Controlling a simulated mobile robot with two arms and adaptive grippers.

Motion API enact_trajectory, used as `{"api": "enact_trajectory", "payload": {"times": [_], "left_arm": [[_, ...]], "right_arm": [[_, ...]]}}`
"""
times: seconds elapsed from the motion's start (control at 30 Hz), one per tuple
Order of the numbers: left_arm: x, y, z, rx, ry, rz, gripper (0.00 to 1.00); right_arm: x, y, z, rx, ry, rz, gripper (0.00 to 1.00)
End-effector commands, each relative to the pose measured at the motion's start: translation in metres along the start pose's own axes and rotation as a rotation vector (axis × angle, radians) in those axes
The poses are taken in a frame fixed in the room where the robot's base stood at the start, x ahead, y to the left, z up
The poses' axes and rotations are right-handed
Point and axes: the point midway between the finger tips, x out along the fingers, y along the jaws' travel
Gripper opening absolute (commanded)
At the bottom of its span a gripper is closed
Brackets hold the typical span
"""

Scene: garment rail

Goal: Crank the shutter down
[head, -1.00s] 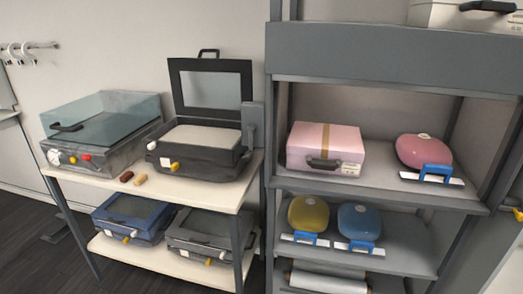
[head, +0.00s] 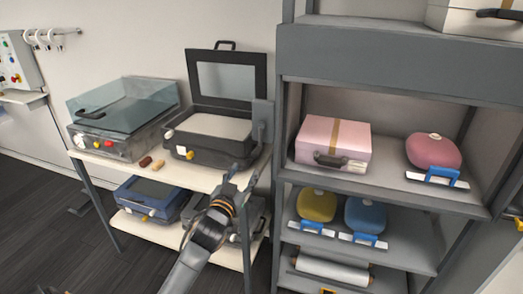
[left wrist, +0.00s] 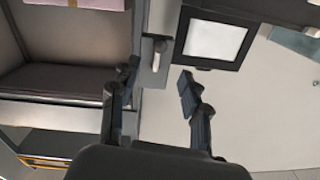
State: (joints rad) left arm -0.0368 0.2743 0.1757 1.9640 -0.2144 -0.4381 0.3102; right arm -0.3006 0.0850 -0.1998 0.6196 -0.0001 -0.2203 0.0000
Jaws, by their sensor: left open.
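The grey shelf cabinet has a broad header box (head: 390,62) across its top, and the shelf openings below are uncovered. No lowered shutter shows. A narrow grey box (head: 263,118) is fixed to the cabinet's left post, and it also shows in the left wrist view (left wrist: 152,76) with a small dark knob (left wrist: 160,46) on it. I cannot make out the full crank. My left gripper (head: 240,181) is open and empty, below the box in the head view. In the left wrist view the open fingers (left wrist: 159,78) flank the box's lower part, apart from it. My right gripper is not in view.
A cream table (head: 205,178) stands left of the cabinet, with a clear-lidded machine (head: 125,125) and an open black case (head: 205,140) on it. A pink case (head: 333,140) and rounded coloured items sit on the shelves.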

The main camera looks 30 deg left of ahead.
Motion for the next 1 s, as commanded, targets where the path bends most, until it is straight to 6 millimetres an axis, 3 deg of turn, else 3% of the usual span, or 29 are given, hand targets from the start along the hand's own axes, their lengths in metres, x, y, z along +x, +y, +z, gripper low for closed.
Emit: {"api": "enact_trajectory", "payload": {"times": [0.4,0.6,1.0], "left_arm": [[0.079,0.0,-0.002,0.0,-0.001,0.0,0.46],[0.108,0.0,-0.001,-0.001,0.0,0.001,0.46],[0.125,0.001,0.0,0.001,-0.001,0.001,0.46]], "right_arm": [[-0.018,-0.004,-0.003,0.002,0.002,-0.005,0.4],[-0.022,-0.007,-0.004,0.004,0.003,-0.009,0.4],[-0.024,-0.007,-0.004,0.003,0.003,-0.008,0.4]]}}
